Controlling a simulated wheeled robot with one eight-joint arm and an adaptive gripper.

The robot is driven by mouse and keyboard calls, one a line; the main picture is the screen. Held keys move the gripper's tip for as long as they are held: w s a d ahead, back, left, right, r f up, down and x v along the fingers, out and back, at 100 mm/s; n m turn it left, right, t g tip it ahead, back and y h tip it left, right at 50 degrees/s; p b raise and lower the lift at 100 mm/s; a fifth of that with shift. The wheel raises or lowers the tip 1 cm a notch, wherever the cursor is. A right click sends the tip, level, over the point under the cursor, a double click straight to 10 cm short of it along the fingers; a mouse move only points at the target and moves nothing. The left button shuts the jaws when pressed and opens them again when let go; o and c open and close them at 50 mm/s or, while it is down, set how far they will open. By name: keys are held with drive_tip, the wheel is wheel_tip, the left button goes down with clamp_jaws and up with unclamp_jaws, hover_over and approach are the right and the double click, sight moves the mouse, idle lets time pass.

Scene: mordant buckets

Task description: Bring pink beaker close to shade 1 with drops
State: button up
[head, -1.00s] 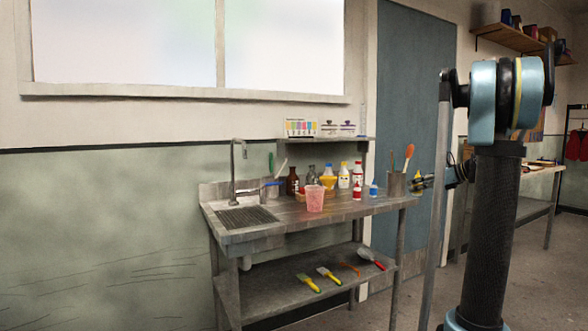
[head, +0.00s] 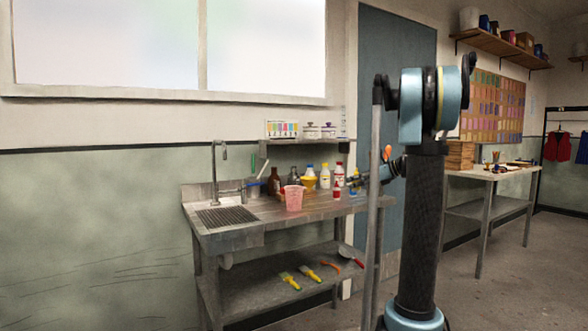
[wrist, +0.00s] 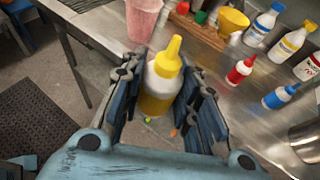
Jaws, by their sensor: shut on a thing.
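The pink beaker (head: 293,198) stands on the bench, right of the sink. In the wrist view, its lower part (wrist: 143,18) shows at the top, ahead and a little left of my gripper. My gripper (wrist: 164,88) is shut on a white-capless dropper bottle with yellow contents and a yellow nozzle (wrist: 162,82). The bottle looks roughly upright, with the bench's front edge below it. In the head view my gripper (head: 354,180) is at the bench's right end, and the held bottle is hard to make out. A colour strip card (head: 281,129), possibly with the shades, stands on the small shelf.
A red dropper bottle (wrist: 240,70) and a blue one (wrist: 281,96) stand right of my gripper. Brushes (head: 290,281) lie on the lower shelf. The bench front near the beaker is clear.

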drive_tip(key=w+a+r+n+g+y, duration=0.1)
drive_tip(key=w+a+r+n+g, duration=0.2)
drive_tip(key=a, duration=1)
drive_tip(key=w+a+r, duration=0.2)
drive_tip(key=w+a, duration=0.3)
drive_tip(key=a, duration=0.8)
drive_tip(key=shift+w+d+f+n+t+h, duration=0.45)
drive_tip(key=shift+d+n+t+h, duration=0.1)
drive_tip(key=shift+n+t+h, duration=1.5)
drive_tip(key=shift+w+d+f+n+t+h, duration=0.5)
drive_tip(key=shift+n+t+h, duration=1.1)
drive_tip(key=shift+n+t, duration=0.7)
drive_tip(key=shift+w+d+f+n+t+h, duration=0.4)
drive_tip(key=shift+d+n+t+h, duration=0.2)
drive_tip(key=shift+n+t+h, duration=1.4)
drive_tip(key=shift+r+n, duration=0.1)
drive_tip(key=shift+n, duration=0.25)
drive_tip(key=shift+r+m+g+y, duration=0.5)
drive_tip(key=shift+r+m+g, duration=0.05)
drive_tip(key=shift+m+g, duration=0.45)
drive_tip(key=shift+r+m+g+y, duration=0.45)
drive_tip(key=shift+r+m+g, duration=0.05)
drive_tip(key=shift+m+g, duration=0.5)
